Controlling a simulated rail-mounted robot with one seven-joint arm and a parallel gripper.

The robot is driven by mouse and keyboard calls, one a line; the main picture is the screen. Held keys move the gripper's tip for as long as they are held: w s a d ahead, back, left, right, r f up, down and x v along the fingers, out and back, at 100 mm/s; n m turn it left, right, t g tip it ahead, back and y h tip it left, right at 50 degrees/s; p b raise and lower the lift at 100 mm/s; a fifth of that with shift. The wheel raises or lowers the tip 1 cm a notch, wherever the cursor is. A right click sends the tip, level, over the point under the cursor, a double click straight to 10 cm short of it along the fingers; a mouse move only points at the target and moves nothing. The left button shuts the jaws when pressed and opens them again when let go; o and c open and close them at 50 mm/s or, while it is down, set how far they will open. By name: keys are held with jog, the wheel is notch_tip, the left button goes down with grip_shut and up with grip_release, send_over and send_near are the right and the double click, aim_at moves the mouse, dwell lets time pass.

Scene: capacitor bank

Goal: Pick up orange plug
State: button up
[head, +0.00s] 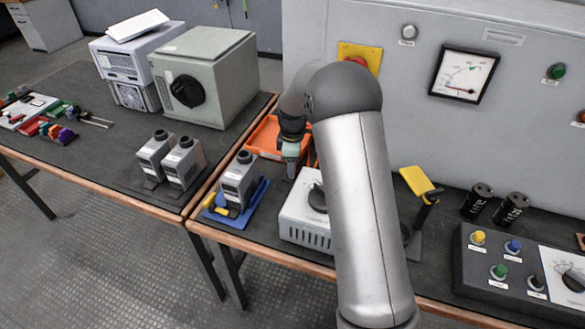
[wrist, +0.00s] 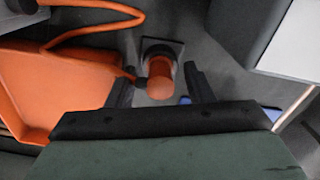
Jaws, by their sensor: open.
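The orange plug (wrist: 159,80) shows in the wrist view as a short orange cylinder, standing at a dark square base. My gripper (wrist: 160,72) is open, with one dark finger to the left and one to the right of the plug. I see gaps on both sides, so the fingers do not seem to touch it. In the head view my gripper (head: 291,151) is low over the bench beside the orange tray, partly behind my arm. I cannot make out the plug in the head view.
The orange tray (wrist: 70,85) lies close on the left, with an orange cable (wrist: 85,30) running from its side toward the plug. In the head view a white box with a dial (head: 300,214) and a grey device on a blue tray (head: 240,180) stand in front.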

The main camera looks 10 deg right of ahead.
jog(key=c, duration=1)
jog(key=shift+r, duration=0.1)
